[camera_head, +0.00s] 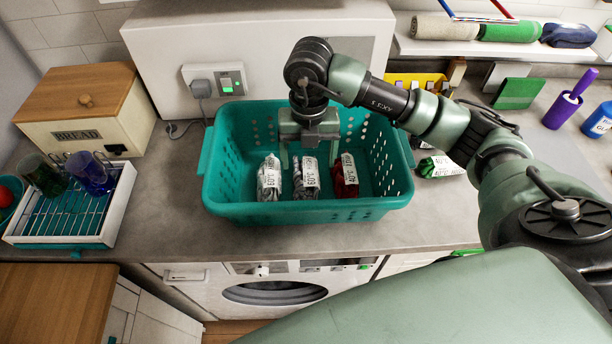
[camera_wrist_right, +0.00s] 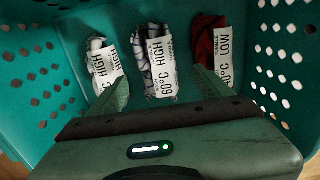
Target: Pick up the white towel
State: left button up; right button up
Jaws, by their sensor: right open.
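A white bundle of cloth (camera_head: 269,178), likely the white towel, lies at the left of a row in the teal basket (camera_head: 305,214), with a printed tag on it. It also shows at the left in the right wrist view (camera_wrist_right: 96,44). Beside it lie a grey-and-white patterned bundle (camera_head: 305,183) and a red bundle (camera_head: 347,189), both tagged. My right gripper (camera_head: 309,152) points down into the basket, open and empty. In the wrist view its fingers (camera_wrist_right: 160,88) are spread on either side of the patterned bundle's tag, with the white bundle left of them. My left gripper is out of view.
The basket's perforated walls surround the bundles. A white box with a socket (camera_head: 214,81) stands behind it. A bread box (camera_head: 80,105) and a dish rack (camera_head: 75,205) with mugs stand left. A green tagged bundle (camera_head: 440,167) lies right of the basket, partly behind my arm.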

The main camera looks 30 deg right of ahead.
jog(key=shift+s+a+f+p, duration=0.1)
jog(key=shift+f+p, duration=0.3)
jog(key=shift+f, duration=0.45)
jog(key=f, duration=0.1)
jog(key=f+p, duration=0.1)
jog(key=f, duration=0.1)
jog(key=f+p, duration=0.1)
jog(key=shift+w+a+f, duration=0.1)
jog(key=shift+w+f, duration=0.15)
jog(key=shift+w, duration=0.05)
jog(key=shift+f, duration=0.2)
jog(key=c, duration=1.5)
jog(key=shift+r, duration=0.15)
notch_tip(320, 180, up, 10)
jog(key=b, duration=0.3)
jog(key=shift+w+r, duration=0.1)
jog(key=shift+r, duration=0.05)
notch_tip(320, 180, up, 10)
jog(key=f, duration=0.1)
send_over(306, 171)
jog(key=shift+r, duration=0.25)
